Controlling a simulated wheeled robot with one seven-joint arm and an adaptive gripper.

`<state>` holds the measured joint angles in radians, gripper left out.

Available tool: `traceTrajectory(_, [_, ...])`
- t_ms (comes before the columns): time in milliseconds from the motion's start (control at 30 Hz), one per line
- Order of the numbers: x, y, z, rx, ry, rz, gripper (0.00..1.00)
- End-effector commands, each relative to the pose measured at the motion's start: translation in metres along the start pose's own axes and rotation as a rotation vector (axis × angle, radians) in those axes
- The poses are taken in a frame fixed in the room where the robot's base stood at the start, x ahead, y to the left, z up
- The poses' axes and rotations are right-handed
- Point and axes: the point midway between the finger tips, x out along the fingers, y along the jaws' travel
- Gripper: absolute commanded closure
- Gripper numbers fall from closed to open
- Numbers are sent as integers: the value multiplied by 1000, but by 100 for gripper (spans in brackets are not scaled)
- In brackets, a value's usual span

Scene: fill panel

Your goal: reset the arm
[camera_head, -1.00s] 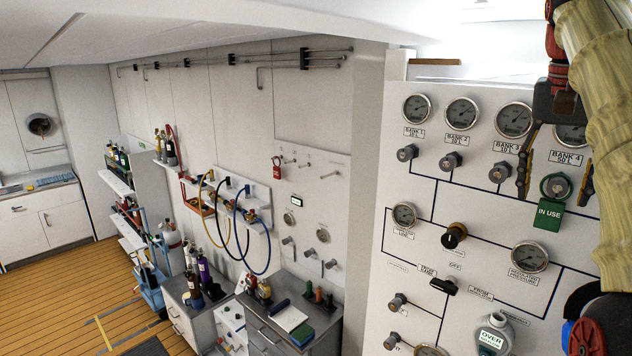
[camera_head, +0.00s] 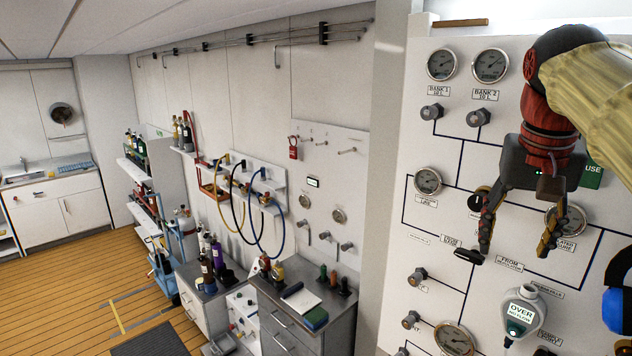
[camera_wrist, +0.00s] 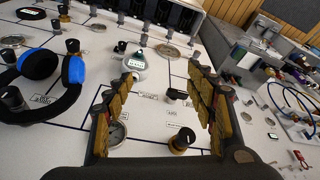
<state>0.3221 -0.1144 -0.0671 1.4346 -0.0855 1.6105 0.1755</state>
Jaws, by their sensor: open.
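My gripper (camera_head: 517,250) hangs with its fingers down in front of the white fill panel (camera_head: 395,290), open and empty. In the head view it is between the black selector lever (camera_head: 468,256) and the regulated pressure gauge (camera_head: 570,222), which it partly covers. In the wrist view, my gripper (camera_wrist: 162,85) has its two fingers wide apart, with nothing between them but panel face, the black lever (camera_wrist: 177,94) and a black knob with a brass base (camera_wrist: 182,139). The green IN USE tag (camera_head: 593,173) shows beside my arm; the bank 4 valve is hidden.
Valve knobs and gauges stick out of the panel. A bench (camera_head: 300,290) and open wooden floor lie left.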

Motion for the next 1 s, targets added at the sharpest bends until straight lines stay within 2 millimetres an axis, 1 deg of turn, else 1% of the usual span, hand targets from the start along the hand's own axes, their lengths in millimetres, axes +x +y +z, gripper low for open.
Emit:
traceTrajectory(33, [35, -12, 27, -40, 13, -17, 44])
traceTrajectory(167, [99, -36, 80, -139, 55, -59, 44])
traceTrajectory(200, [120, -42, 98, -168, 67, -72, 44])
traceTrajectory(267, [152, -51, 124, -210, 85, -92, 44])
traceTrajectory(300, [172, -57, 142, -236, 96, -105, 44])
traceTrajectory(367, [203, -64, 168, -276, 113, -124, 44])
traceTrajectory(400, [224, -68, 185, -300, 125, -136, 44])
traceTrajectory(467, [256, -73, 212, -336, 141, -154, 44])
traceTrajectory(500, [276, -76, 228, -358, 151, -166, 44])
traceTrajectory(567, [303, -79, 251, -386, 167, -182, 44])
traceTrajectory(600, [320, -81, 264, -404, 175, -192, 44])
traceTrajectory(700, [353, -84, 291, -438, 191, -210, 44])
traceTrajectory(800, [372, -85, 307, -458, 202, -221, 44])
traceTrajectory(900, [380, -86, 314, -467, 208, -226, 44])
traceTrajectory(1000, [381, -86, 315, -469, 208, -227, 44])
